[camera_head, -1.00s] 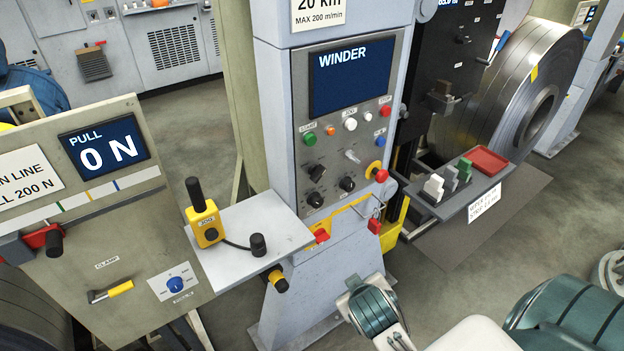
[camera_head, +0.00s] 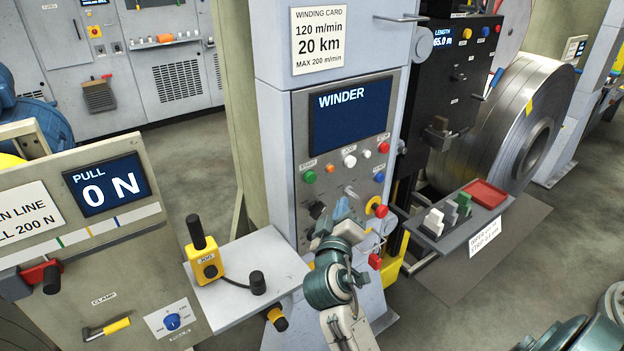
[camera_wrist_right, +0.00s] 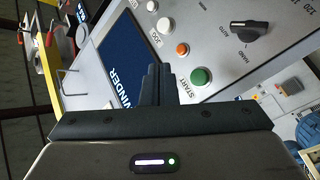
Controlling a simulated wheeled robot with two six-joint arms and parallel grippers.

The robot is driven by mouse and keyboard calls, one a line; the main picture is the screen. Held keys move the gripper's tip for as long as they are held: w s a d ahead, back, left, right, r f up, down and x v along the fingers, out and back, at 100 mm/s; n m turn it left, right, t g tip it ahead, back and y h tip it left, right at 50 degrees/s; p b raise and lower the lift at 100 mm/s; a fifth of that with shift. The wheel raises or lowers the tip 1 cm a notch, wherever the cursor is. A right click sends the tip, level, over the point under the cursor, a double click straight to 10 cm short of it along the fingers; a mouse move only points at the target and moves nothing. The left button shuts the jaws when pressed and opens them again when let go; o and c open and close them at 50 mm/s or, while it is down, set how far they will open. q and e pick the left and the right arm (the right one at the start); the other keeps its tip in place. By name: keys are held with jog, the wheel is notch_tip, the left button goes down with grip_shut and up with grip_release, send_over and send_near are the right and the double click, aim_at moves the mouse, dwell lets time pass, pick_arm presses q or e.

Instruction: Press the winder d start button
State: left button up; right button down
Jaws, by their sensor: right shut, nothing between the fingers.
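The winder panel (camera_head: 300,120) stands at the middle of the head view, with a lit screen reading WINDER (camera_head: 350,110). The green start button (camera_head: 310,177) is at the left of its button row. In the right wrist view the green button (camera_wrist_right: 200,76) shows large, with START printed beside it. My right gripper (camera_head: 342,207) is in front of the panel's lower part, below and right of the green button in the head view. Its fingers (camera_wrist_right: 158,82) are shut and empty, and in the wrist view they lie just left of the button, with no visible contact. My left gripper is out of view.
Close to the green button are an orange button (camera_head: 329,169) and a white button (camera_head: 349,161). A red button (camera_head: 384,148), a blue button (camera_head: 379,177) and a red knob on yellow (camera_head: 377,208) sit farther right. A grey shelf (camera_head: 240,285) with a yellow jog box juts out at left.

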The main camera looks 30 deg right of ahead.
jog(key=b, duration=0.1)
send_near(315, 176)
jog(key=shift+w+d, duration=0.5)
jog(key=shift+d, duration=0.3)
jog(key=shift+w+d, duration=0.55)
jog(key=shift+d, duration=0.25)
jog(key=shift+w+d, duration=0.5)
jog(key=shift+d, duration=0.3)
jog(key=shift+r, duration=0.1)
jog(key=shift+w, duration=0.15)
jog(key=shift+w+b, duration=0.3)
jog(key=shift+w+a+b, duration=0.1)
jog(key=shift+w+b, duration=0.2)
jog(key=shift+w, duration=0.25)
dwell(0.8)
jog(key=shift+s, duration=1)
